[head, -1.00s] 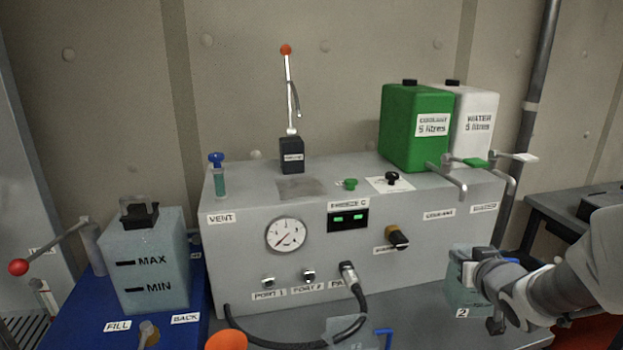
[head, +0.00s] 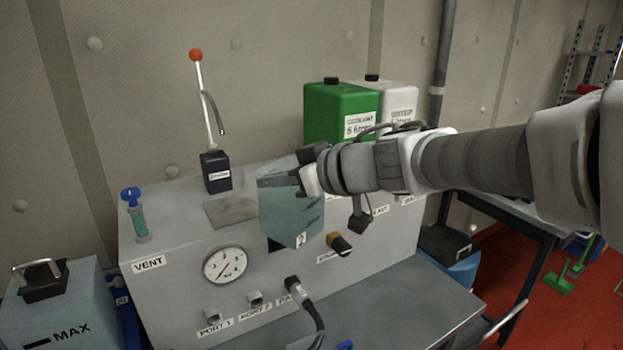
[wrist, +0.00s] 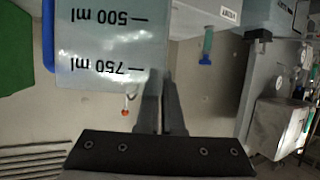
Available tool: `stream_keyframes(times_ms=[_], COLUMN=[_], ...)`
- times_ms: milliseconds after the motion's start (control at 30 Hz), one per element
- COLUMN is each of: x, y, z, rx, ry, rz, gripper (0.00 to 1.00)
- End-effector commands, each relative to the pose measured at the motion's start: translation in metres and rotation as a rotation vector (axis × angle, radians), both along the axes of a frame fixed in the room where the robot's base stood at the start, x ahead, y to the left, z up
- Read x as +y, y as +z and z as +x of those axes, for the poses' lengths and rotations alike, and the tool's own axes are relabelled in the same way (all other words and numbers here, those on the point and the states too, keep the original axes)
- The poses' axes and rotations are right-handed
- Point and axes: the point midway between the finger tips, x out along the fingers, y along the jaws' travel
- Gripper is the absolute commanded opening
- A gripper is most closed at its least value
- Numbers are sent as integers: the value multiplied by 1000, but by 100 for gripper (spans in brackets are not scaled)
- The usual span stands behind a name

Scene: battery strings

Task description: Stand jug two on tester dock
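Jug two (head: 290,205) is a translucent blue-grey jug with a "2" label low on its side. My gripper (head: 308,172) is shut on it at its right side, and the jug hangs in the air in front of the tester (head: 370,245), hiding its display. In the wrist view the jug (wrist: 105,45) shows 500 ml and 750 ml marks, upside down, beside my two close-set fingers (wrist: 160,105). The grip point itself is partly hidden. A darker flat patch (head: 232,212) on the tester's top, left of the jug, may be the dock; I see no dock label.
A black-based lever (head: 216,172) stands behind the patch, and a blue-topped vent tube (head: 137,215) at the top's left end. Green (head: 335,112) and white (head: 398,104) containers stand behind my arm. A hose plug (head: 297,290) sticks out in front.

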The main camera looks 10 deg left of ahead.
Motion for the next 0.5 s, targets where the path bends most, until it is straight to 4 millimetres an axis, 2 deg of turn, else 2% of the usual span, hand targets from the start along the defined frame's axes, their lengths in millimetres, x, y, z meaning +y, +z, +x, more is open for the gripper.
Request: stream_keyframes(times_ms=[167, 500], x=[27, 99], y=[1, 2], z=[11, 50], rx=[-2, -4], ry=[8, 6], rz=[0, 0], gripper=[0, 0])
